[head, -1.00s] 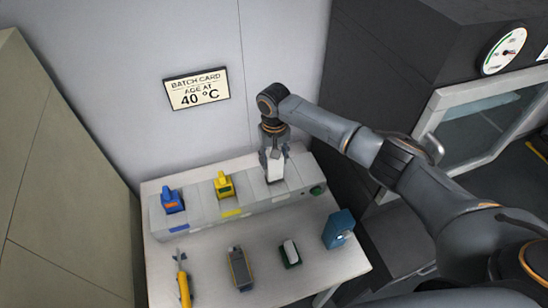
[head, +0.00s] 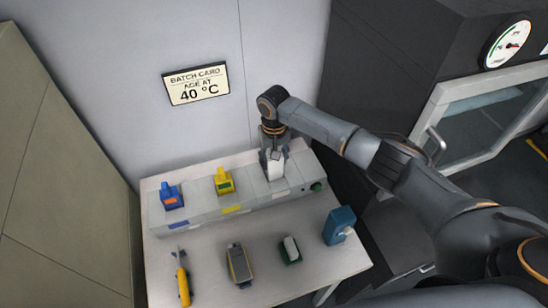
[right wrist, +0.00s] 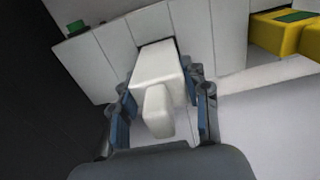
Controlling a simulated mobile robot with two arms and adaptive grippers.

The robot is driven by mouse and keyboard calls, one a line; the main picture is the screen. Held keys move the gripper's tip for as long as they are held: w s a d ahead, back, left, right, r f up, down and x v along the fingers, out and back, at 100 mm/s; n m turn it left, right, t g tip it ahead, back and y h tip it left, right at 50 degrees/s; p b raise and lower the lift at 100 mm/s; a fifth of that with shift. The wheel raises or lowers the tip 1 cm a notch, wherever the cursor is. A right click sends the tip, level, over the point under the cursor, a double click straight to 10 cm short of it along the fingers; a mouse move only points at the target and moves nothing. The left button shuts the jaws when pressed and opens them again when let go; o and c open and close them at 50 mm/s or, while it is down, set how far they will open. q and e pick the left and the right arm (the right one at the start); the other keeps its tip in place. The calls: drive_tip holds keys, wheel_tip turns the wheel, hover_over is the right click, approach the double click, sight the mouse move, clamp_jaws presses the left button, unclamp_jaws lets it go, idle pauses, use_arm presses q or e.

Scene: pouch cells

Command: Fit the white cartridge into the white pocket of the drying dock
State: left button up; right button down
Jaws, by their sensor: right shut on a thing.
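The white cartridge (head: 275,171) stands upright at the right part of the grey drying dock (head: 206,211). My right gripper (head: 273,157) is shut on it from above. In the right wrist view the cartridge (right wrist: 157,72) sits between the two blue-grey fingers of the right gripper (right wrist: 160,112), its far end at a dark-edged pocket opening (right wrist: 158,43). The cartridge hides most of that pocket, so how deep it sits cannot be told. My left gripper is not in view.
A blue cartridge (head: 171,196) and a yellow cartridge (head: 223,182) stand in the dock to the left. On the table front lie a yellow tool (head: 183,284), a grey device (head: 239,265), a green-and-white item (head: 290,250) and a blue box (head: 339,225). A wall stands close behind.

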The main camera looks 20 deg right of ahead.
sight(274, 167)
drive_tip(key=shift+f+b, duration=0.8)
drive_tip(key=shift+f, duration=1)
drive_tip(key=c, duration=0.6)
unclamp_jaws()
wheel_tip(274, 167, up, 12)
drive_tip(key=shift+s+f, duration=0.1)
